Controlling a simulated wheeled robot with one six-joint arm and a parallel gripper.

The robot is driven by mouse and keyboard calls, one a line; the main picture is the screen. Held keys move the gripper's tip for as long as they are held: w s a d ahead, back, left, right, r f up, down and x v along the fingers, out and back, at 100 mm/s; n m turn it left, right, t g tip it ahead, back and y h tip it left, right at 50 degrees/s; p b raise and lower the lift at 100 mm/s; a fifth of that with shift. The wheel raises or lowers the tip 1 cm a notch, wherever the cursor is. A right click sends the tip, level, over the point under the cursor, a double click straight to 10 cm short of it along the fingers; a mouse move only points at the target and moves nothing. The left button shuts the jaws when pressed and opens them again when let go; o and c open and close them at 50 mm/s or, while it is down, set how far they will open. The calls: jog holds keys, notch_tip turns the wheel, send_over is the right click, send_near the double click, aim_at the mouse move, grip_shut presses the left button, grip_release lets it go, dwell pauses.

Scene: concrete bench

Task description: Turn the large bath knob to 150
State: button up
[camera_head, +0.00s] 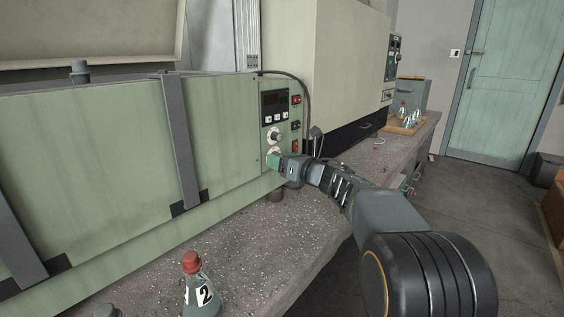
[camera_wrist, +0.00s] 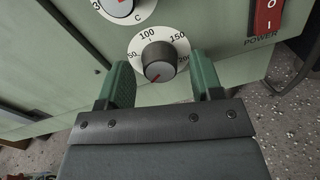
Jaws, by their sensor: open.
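The large bath knob (camera_wrist: 158,55) is a dark ribbed cylinder on a white dial marked 50, 100, 150 and 200. Its red mark points down and slightly left in the wrist view, away from the 150. My gripper (camera_wrist: 162,72) is open, with one green finger on each side of the knob. I cannot tell if either finger touches it. In the head view my gripper (camera_head: 277,162) is at the lower part of the green bath's control panel (camera_head: 268,127). The knob is mostly hidden there.
Above the knob is a smaller dial marked C (camera_wrist: 122,8). A red power switch (camera_wrist: 267,16) sits to its right. A flask labelled 2 with a red cap (camera_head: 191,262) stands on the bench in front of the bath (camera_head: 110,150). A wooden tray (camera_head: 405,128) with glassware lies farther back.

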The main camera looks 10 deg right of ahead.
jog(key=c, duration=0.9)
jog(key=shift+r+m, duration=0.1)
jog(key=shift+m, duration=0.2)
